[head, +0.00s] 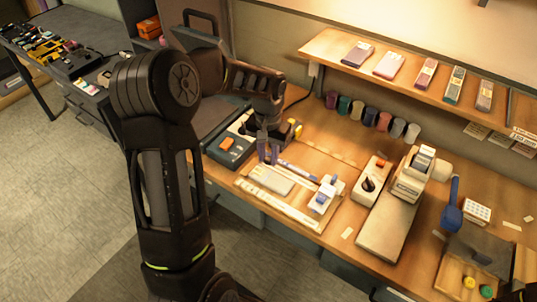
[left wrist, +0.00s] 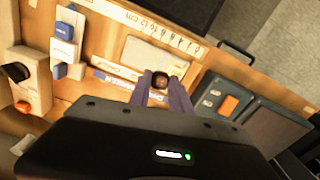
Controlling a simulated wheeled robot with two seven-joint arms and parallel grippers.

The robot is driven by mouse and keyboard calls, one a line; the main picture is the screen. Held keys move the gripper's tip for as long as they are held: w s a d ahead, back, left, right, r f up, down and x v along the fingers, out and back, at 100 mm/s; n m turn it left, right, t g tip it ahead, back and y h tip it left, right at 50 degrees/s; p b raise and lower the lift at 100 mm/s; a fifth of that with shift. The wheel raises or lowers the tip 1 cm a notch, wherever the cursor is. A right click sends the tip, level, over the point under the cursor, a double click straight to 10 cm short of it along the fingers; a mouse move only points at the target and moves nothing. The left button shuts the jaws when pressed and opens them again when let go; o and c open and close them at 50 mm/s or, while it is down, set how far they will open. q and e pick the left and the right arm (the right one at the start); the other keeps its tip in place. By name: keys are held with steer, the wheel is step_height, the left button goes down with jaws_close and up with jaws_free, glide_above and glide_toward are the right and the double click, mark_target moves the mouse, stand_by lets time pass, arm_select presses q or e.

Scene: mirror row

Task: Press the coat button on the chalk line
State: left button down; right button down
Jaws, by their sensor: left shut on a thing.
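My left gripper (head: 268,154) reaches down over the back left part of a pale work board (head: 300,216) on the bench. In the left wrist view its purple-grey fingers (left wrist: 162,82) are shut on a small, dark brown, round thing (left wrist: 160,79), which looks like the coat button. In the head view the fingers hide it. A pale flat pad (head: 271,179) lies on the board just in front of the fingers, and it also shows in the left wrist view (left wrist: 148,56). I cannot make out a chalk line.
A printed ruler strip (left wrist: 150,26) runs beside the pad. A blue-and-white device (head: 324,197) stands at the board's right, then a block with a black knob (head: 368,184). A dark tray with an orange piece (head: 227,144) lies left. A shelf (head: 400,70) overhangs the back.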

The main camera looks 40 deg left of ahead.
mark_target(269, 177)
arm_select(q)
steer(key=shift+f+b, duration=1.95)
steer(key=shift+f, duration=1.05)
steer(key=shift+f+b, duration=0.4)
steer(key=shift+f, duration=0.1)
steer(key=c, duration=1.1)
jaws_free()
steer(key=shift+r, duration=0.15)
step_height(269, 177, up, 8)
steer(key=shift+f+b, duration=0.2)
steer(key=shift+b, duration=0.3)
